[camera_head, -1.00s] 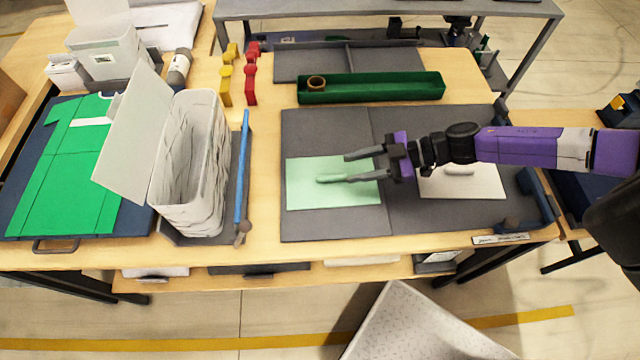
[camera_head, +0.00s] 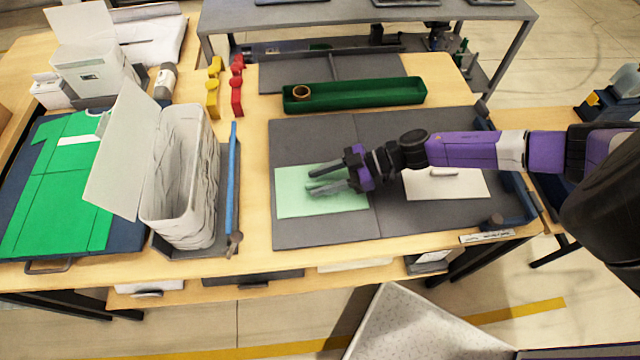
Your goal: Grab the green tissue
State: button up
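The green tissue (camera_head: 300,203) is a flat pale green sheet on the left half of the dark grey mat (camera_head: 310,144). A small raised ridge near its middle is now mostly hidden by my fingers. My gripper (camera_head: 310,181) reaches in from the right, with its dark fingers over the middle of the sheet. The two fingers are apart, with pale green showing between them. I cannot tell whether the fingertips touch the tissue.
A white sheet (camera_head: 470,184) lies on the right half of the mat. A green tray (camera_head: 370,94) with a brown ring is behind. A white open bin (camera_head: 180,170), blue bar (camera_head: 232,185) and a green garment (camera_head: 60,190) are at left.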

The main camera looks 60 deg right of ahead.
jog(key=shift+w+a+f, duration=0.2)
jog(key=shift+w+a, duration=0.1)
jog(key=shift+w, duration=0.05)
grip_shut()
